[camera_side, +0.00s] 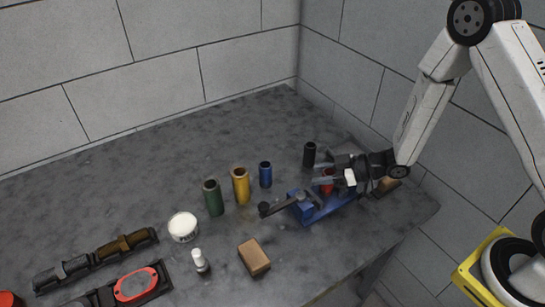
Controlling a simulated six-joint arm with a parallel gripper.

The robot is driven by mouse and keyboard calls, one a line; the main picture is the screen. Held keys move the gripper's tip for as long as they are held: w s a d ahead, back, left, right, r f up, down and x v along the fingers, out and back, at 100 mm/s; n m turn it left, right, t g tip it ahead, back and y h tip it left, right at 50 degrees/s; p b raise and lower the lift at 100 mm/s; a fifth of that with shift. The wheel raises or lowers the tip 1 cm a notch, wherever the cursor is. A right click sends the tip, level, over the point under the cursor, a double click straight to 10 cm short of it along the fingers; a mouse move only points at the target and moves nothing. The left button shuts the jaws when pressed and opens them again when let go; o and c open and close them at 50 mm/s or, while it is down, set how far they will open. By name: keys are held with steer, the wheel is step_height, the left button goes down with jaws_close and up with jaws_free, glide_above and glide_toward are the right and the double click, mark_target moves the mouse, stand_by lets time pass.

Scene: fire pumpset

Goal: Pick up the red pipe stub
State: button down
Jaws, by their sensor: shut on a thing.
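The red pipe stub (327,182) shows as a small red patch between the fingers of my gripper (335,181). My gripper reaches in from the right, low over the right part of the table, and is shut on the stub. The fingers hide much of the stub. The stub is at the blue vise (318,208), just behind or above it in this view. I cannot tell whether it touches the vise.
Green (213,198), yellow (240,186), blue (265,174) and black (309,154) pipe stubs stand upright left of my gripper. A white tub (183,227), a small white bottle (200,261) and a brown block (254,258) are nearer the front. The back left table (130,165) is clear.

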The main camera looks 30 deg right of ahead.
steer(key=shift+r, duration=0.1)
step_height(320, 180, up, 10)
stand_by(0.9)
steer(key=shift+w, duration=0.1)
stand_by(0.5)
steer(key=w+d+r+m+t+h, duration=0.1)
steer(key=d+r+m+t+h, duration=0.1)
steer(key=d+m+t+h, duration=0.2)
steer(key=shift+d+m+h, duration=1.75)
steer(key=shift+m+h, duration=0.95)
steer(key=shift+h, duration=0.2)
steer(key=shift+w+a, duration=0.1)
steer(key=shift+a, duration=0.05)
